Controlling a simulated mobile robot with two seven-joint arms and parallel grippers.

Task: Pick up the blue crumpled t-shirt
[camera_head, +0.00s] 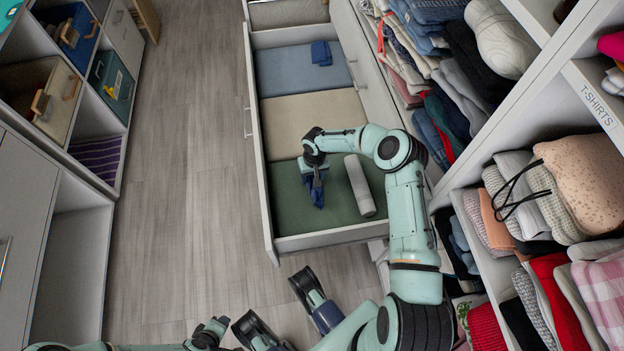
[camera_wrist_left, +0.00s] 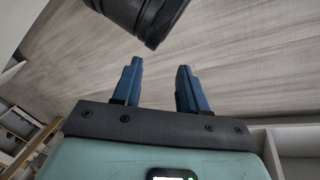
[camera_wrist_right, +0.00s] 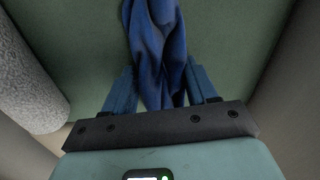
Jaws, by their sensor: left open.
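A blue crumpled cloth, which looks like the t-shirt (camera_wrist_right: 155,40), lies between the fingers of my right gripper (camera_wrist_right: 160,68). In the right wrist view it fills the gap and runs up out of the picture. In the head view my right gripper (camera_head: 316,186) points down over the green-bottomed drawer section, with blue cloth (camera_head: 318,198) at its tips. The fingers stand apart with cloth between them; I cannot tell whether they press on it. My left gripper (camera_wrist_left: 159,64) is open and empty above the wood floor.
A rolled light-grey cloth (camera_head: 358,186) lies right of my right gripper, in the same section. A small blue cloth (camera_head: 321,53) lies in the drawer's far blue section. The drawer's walls (camera_head: 262,190) surround the gripper. Clothes-filled shelves (camera_head: 465,190) stand right; the floor (camera_head: 190,150) left is clear.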

